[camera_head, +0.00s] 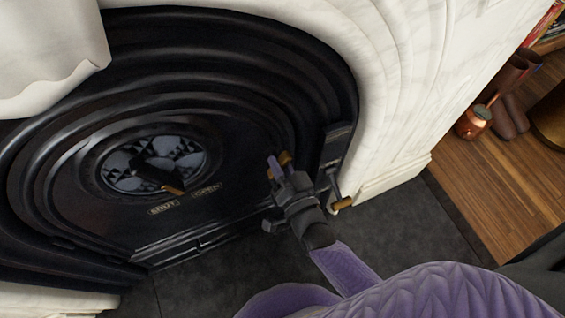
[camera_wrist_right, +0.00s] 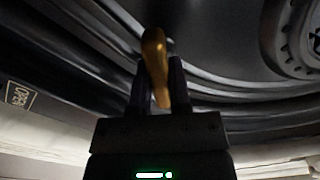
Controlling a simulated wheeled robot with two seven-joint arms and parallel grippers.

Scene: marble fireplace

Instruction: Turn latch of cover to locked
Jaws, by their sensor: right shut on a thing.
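The black cover (camera_head: 235,120) of the fireplace fills the left of the head view, upright inside ridged arched rings. A brass-coloured latch handle (camera_head: 286,158) stands out near its right edge. My right gripper (camera_head: 278,165) is shut on this handle. In the right wrist view the handle (camera_wrist_right: 155,55) sits between the two dark fingers (camera_wrist_right: 158,85) and sticks out beyond them. The latch's base is mostly hidden by the gripper, so I cannot tell its exact turn. My left gripper is not in view.
A round vent dial (camera_head: 190,150) with its own handle is at the cover's middle, above SHUT and OPEN plates (camera_head: 206,190). Another brass-ended handle (camera_head: 342,203) is low right of my gripper. White marble (camera_head: 405,80) frames the fireplace. Copper pots (camera_head: 473,121) stand far right.

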